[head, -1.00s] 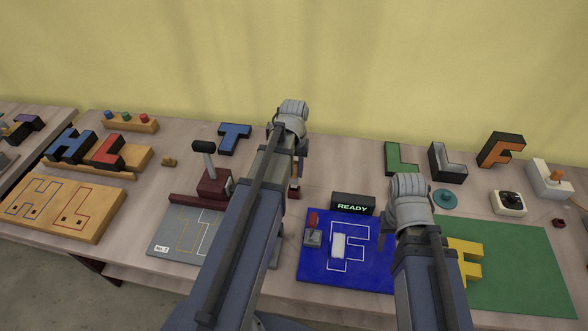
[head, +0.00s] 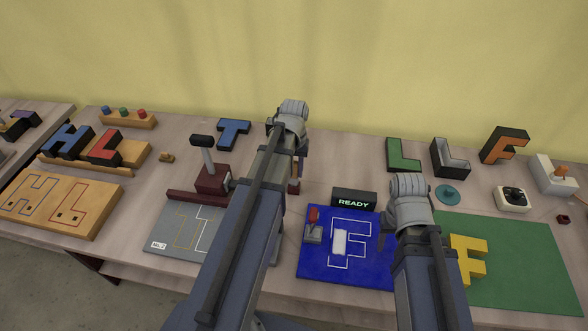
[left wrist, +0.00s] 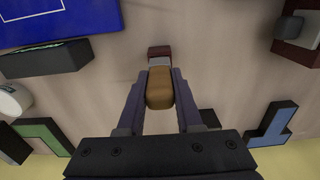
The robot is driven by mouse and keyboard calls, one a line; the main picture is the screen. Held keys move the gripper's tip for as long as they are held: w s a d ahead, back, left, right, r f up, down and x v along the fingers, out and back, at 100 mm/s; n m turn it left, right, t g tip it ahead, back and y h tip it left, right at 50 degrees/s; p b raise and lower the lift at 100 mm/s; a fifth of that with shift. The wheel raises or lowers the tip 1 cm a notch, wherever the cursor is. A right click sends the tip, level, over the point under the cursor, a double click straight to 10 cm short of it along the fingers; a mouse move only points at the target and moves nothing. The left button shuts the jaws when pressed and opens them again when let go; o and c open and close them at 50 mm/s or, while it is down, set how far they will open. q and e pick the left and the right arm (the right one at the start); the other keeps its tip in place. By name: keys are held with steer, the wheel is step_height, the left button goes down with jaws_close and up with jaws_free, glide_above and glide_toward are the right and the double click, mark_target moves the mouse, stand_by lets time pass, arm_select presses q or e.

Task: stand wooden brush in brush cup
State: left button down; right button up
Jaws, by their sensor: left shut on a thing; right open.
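In the left wrist view, my left gripper (left wrist: 160,80) is shut on a tan wooden piece (left wrist: 160,92), which looks like the wooden brush. Just past the fingertips is a small dark red block-like thing with a greyish face (left wrist: 160,54); I cannot tell if it is the brush cup or whether the brush touches it. In the head view my left gripper (head: 298,170) is mostly behind its own arm, with a dark red bit (head: 294,187) below it.
A blue board (head: 315,265) with a READY box (head: 353,200) lies right of my left arm. A dark red lever stand (head: 212,180) and a blue T (head: 234,134) are to the left. A green mat (head: 530,260) lies at right. Bare tabletop surrounds the held piece.

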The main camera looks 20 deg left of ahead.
mark_target(294, 162)
arm_select(q)
steer(key=shift+f+b, duration=0.95)
steer(key=shift+f, duration=0.05)
arm_select(e)
steer(key=shift+f, duration=1.05)
arm_select(q)
steer(key=c, duration=0.5)
jaws_free()
steer(key=shift+r, duration=0.15)
arm_select(e)
steer(key=shift+r, duration=0.2)
arm_select(q)
step_height(294, 162, up, 8)
steer(key=p, duration=0.8)
steer(key=shift+f, duration=0.2)
arm_select(e)
step_height(294, 162, up, 8)
steer(key=shift+f, duration=0.2)
